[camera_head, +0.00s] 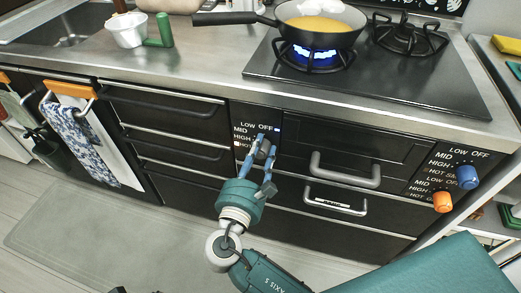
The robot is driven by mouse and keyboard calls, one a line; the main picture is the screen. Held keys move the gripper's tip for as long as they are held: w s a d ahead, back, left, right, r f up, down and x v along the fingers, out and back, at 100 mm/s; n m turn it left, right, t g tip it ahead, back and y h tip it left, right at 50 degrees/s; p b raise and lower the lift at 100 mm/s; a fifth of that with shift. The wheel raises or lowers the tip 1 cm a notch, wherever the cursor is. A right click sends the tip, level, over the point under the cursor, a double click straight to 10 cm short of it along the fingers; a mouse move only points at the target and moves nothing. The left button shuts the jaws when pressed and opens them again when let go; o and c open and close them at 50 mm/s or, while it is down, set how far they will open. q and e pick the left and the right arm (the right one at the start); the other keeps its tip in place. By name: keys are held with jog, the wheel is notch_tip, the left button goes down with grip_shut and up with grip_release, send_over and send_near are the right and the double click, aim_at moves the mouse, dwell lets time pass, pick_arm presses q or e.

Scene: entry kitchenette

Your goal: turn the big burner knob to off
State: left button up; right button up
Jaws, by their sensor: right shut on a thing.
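The burner knob (265,147) sits on the dark control panel left of the oven-like drawers, beside labels LOW, OFF, MID and HIGH. My right gripper (266,152) is shut on this knob, its blue fingers to either side and hiding much of it. The knob's exact pointing direction is hard to read. A burner (318,57) under the frying pan (320,38) burns with a blue flame. My left gripper is not in view.
A blue knob (467,177) and an orange knob (443,202) sit on the right panel. Drawer handles (345,172) stick out right of my gripper. The second burner (410,38) shows no flame. A towel (82,143) hangs at left. The floor mat (100,230) is clear.

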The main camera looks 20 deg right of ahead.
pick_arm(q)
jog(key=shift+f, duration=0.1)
pick_arm(e)
jog(key=shift+m, duration=2.2)
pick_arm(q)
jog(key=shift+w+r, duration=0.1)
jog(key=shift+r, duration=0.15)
pick_arm(e)
jog(key=shift+m, duration=0.9)
jog(key=o, duration=1.2)
jog(key=shift+c, duration=0.2)
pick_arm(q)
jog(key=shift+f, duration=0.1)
pick_arm(e)
jog(key=v, duration=1.2)
